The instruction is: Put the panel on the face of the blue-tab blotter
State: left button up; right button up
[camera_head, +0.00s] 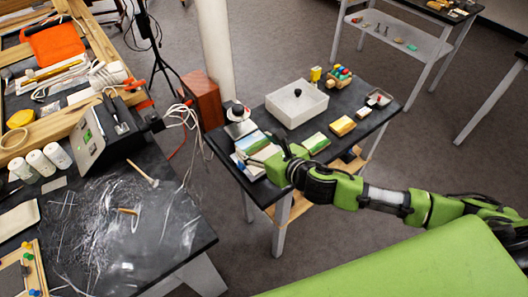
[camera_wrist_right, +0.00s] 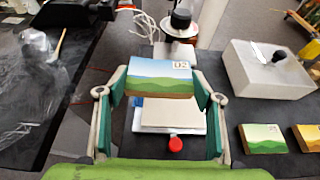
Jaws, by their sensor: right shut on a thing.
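My right gripper (camera_wrist_right: 163,88) is shut on a panel painted with green hills and blue sky, with a number in its corner (camera_wrist_right: 150,77). It holds the panel by its two side edges. A pale blotter (camera_wrist_right: 172,116) with a red tab (camera_wrist_right: 176,144) shows below and in front of the panel, partly hidden by it; I cannot tell the gap. In the head view, my right gripper (camera_head: 266,156) is over the left end of the dark table, with the panel partly hidden by it. My left gripper is not in view.
A green-painted panel (camera_head: 316,142) and a yellow one (camera_head: 342,126) lie to the right. A white box with a dark knob (camera_head: 297,103) stands behind, beside a dark-knobbed object (camera_head: 238,113). A small tray (camera_head: 378,97) is at the far right. A cluttered bench (camera_head: 170,225) stands left.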

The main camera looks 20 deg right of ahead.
send_over(264, 155)
jog(key=s, duration=0.2)
jog(key=f, duration=0.5)
jog(key=shift+w+a, duration=0.1)
jog(key=shift+a, duration=0.2)
notch_tip(264, 155, down, 3)
jog(key=shift+d+r, duration=0.1)
jog(key=shift+f, duration=0.2)
jog(key=shift+f, duration=0.15)
jog(key=o, duration=1.1)
